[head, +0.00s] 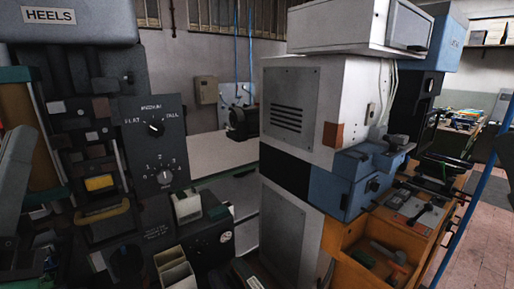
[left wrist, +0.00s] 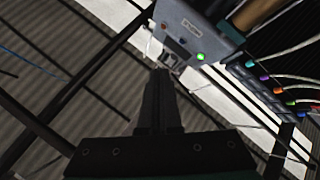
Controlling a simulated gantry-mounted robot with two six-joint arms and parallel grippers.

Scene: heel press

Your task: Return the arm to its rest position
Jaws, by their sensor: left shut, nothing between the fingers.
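My left gripper (left wrist: 161,85) shows in the left wrist view as two dark fingers shut together, with nothing between them. Beyond the fingertips is a grey box (left wrist: 190,40) with a lit green lamp; I cannot tell the exact gap, but no grip on it shows. In the head view, the dark heel press (head: 75,25) with the HEELS sign fills the left side. I cannot make out my left fingertips clearly in the head view. My right gripper is in neither view.
Two small open cream bins (head: 187,207) stand low beside the panel. A tall white and grey machine (head: 290,105) with a blue unit (head: 350,185) stands at centre right. An orange wooden bench (head: 400,228) holds tools. Red tiled floor (head: 470,245) is open at the right.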

